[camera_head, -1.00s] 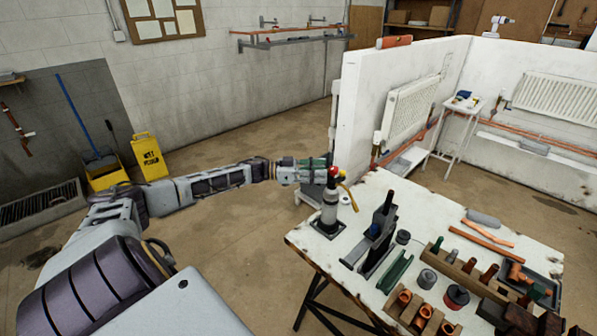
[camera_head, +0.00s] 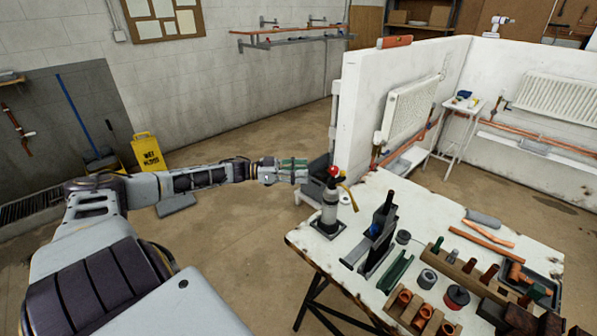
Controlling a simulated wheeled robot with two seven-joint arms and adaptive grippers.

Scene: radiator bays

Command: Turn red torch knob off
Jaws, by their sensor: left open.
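The torch (camera_head: 329,212) stands upright near the left corner of the white worktable, with a grey cylinder body. Its red knob (camera_head: 334,171) is at the top, and a yellow part sticks out to the right. My left gripper (camera_head: 306,171) is open, to the left of the knob and at about its height. A gap shows between the fingertips and the knob. My right gripper is not in view.
The worktable (camera_head: 426,208) also holds a dark upright tool (camera_head: 380,230), a green channel (camera_head: 396,272), copper pipes (camera_head: 487,239) and several fittings. A white partition wall (camera_head: 367,110) with a radiator (camera_head: 409,108) stands behind. A yellow wet-floor sign (camera_head: 148,152) is at the left.

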